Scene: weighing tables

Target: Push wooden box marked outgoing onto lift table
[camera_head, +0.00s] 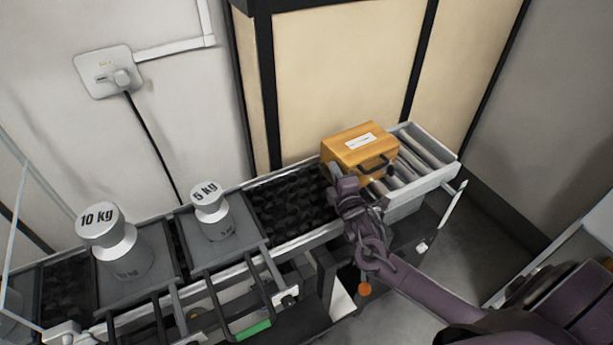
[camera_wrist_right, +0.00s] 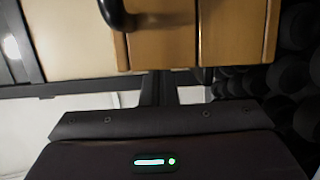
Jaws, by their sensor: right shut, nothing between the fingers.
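The wooden box (camera_head: 352,147) is orange-brown with a white label on top and a dark handle on its near side. It sits at the right part of the conveyor line, on the near end of the roller table (camera_head: 447,172), beside the black wheeled section. I cannot read the label. My right gripper (camera_head: 340,182) is shut and empty at the box's lower left side; whether it touches the box is unclear. The box (camera_wrist_right: 205,35) and its dark handle also show at the top of the right wrist view. My left gripper is not in view.
A 10 kg weight (camera_head: 107,236) and a 5 kg weight (camera_head: 211,203) stand on grey platforms to the left. A black wheeled section (camera_head: 290,205) lies between them and the box. Bare rollers (camera_head: 425,150) show right of the box. A wall panel (camera_head: 345,70) stands behind.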

